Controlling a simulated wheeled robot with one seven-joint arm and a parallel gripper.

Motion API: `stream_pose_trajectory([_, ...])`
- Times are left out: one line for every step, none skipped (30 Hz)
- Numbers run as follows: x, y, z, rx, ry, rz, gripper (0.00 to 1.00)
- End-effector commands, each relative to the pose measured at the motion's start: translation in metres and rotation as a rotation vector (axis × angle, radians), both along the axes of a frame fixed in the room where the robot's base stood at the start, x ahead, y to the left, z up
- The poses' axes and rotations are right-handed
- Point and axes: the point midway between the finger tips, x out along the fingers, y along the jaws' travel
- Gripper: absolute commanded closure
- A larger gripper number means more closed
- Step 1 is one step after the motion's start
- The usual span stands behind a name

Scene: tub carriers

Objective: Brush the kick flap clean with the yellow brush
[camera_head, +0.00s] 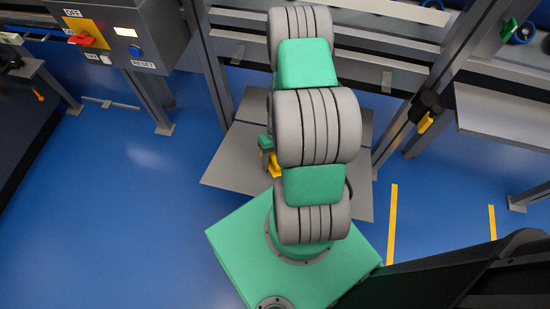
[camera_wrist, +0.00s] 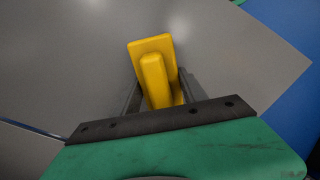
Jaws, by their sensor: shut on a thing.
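My gripper (camera_wrist: 160,95) is shut on the yellow brush (camera_wrist: 152,60), which sits between its dark fingers. In the head view the yellow brush (camera_head: 275,168) shows as a small patch just left of my arm. A flat grey plate (camera_head: 228,165), apparently the kick flap, lies behind and under my arm in the head view. The grey plate also fills much of the wrist view (camera_wrist: 70,60), beyond the brush. Whether the bristles touch it is hidden. I cannot make out dirt on it. My arm hides the plate's middle.
A control box (camera_head: 125,35) with a red switch and a blue button stands at the upper left. Grey frame posts (camera_head: 208,70) flank the plate. A grey shelf (camera_head: 505,115) is at the right. Blue floor (camera_head: 130,200) is open at left.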

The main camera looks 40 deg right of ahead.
Motion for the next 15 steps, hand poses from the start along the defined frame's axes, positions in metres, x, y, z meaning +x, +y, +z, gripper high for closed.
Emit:
stream_pose_trajectory([-0.003, -0.003, -0.001, 0.000, 0.001, -0.004, 0.83])
stream_pose_trajectory([-0.005, -0.005, -0.001, 0.000, 0.001, -0.004, 0.83])
stream_pose_trajectory([-0.009, -0.007, -0.001, 0.000, 0.001, -0.004, 0.83])
stream_pose_trajectory([-0.011, -0.009, -0.001, 0.000, 0.001, -0.004, 0.83])
stream_pose_trajectory([-0.014, -0.012, -0.001, 0.000, 0.001, -0.005, 0.83])
stream_pose_trajectory([-0.017, -0.014, -0.002, 0.000, 0.001, -0.005, 0.83])
stream_pose_trajectory([-0.019, -0.016, -0.002, -0.001, 0.002, -0.004, 0.83])
stream_pose_trajectory([-0.021, -0.018, -0.002, 0.000, 0.002, -0.004, 0.83])
stream_pose_trajectory([-0.023, -0.020, -0.003, 0.000, 0.002, -0.003, 0.83])
stream_pose_trajectory([-0.025, -0.021, -0.003, 0.000, 0.002, -0.003, 0.83])
stream_pose_trajectory([-0.025, -0.021, -0.003, 0.001, 0.001, -0.002, 0.83])
stream_pose_trajectory([-0.026, -0.021, -0.003, 0.001, 0.001, -0.002, 0.83])
stream_pose_trajectory([-0.027, -0.022, -0.003, 0.001, 0.001, -0.002, 0.83])
stream_pose_trajectory([-0.028, -0.023, -0.003, 0.001, 0.003, -0.003, 0.83])
stream_pose_trajectory([-0.030, -0.024, -0.003, 0.001, 0.003, -0.003, 0.83])
